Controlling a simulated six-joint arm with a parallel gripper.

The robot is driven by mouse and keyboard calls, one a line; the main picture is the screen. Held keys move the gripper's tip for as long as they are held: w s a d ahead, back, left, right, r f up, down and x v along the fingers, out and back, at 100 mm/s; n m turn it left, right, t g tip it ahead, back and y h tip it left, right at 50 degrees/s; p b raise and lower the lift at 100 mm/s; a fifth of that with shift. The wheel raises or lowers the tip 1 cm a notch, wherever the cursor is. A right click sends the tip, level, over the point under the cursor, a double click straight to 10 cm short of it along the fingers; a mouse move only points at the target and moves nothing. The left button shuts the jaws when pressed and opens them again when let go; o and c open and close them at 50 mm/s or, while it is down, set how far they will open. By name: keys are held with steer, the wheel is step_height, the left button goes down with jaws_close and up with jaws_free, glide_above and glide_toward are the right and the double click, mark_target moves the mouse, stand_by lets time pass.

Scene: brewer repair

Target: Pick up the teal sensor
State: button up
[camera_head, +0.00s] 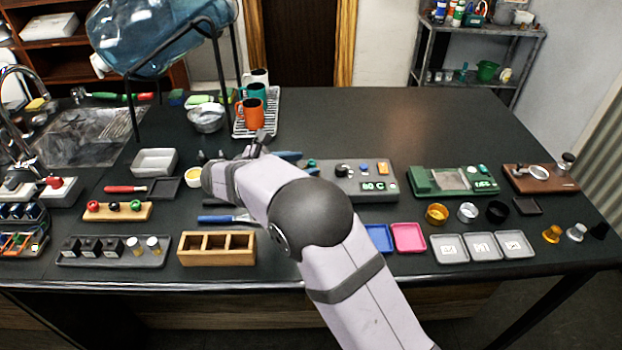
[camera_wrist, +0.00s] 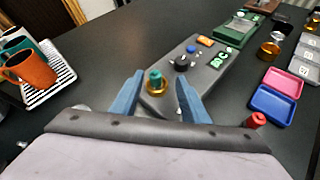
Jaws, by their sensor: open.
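The teal sensor (camera_wrist: 155,76) stands upright in a gold ring on the near end of a grey control panel (camera_wrist: 186,72). In the head view only a small teal part of the sensor (camera_head: 311,163) shows beside my gripper (camera_head: 301,164). In the wrist view my gripper (camera_wrist: 160,75) is open, with one blue finger on each side of the sensor. Gaps show between the sensor and both fingers. I cannot tell how far the fingertips are above the panel.
The panel also carries a black knob (camera_wrist: 181,63), a blue button, an orange button and a green display. A red piece (camera_wrist: 256,120), blue tray (camera_wrist: 275,103) and pink tray (camera_wrist: 282,82) lie to the right. A mug rack (camera_head: 272,125) stands behind; the table's back middle is clear.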

mark_target(312, 161)
steer(key=shift+w+d+f+n+t+h+b, duration=0.2)
steer(key=shift+w+f+n+t+h+b, duration=0.25)
steer(key=shift+w+f+n, duration=0.65)
steer(key=shift+r+p+x, duration=0.2)
steer(key=shift+p+x, duration=0.6)
steer(key=shift+x, duration=0.75)
steer(key=shift+r+p+x, duration=0.2)
steer(key=shift+p+x, duration=0.6)
steer(key=shift+x, duration=0.7)
steer(key=shift+w+d+f, duration=0.25)
steer(key=shift+w+d, duration=0.05)
steer(key=shift+d, duration=0.15)
steer(key=shift+c, duration=0.6)
jaws_close()
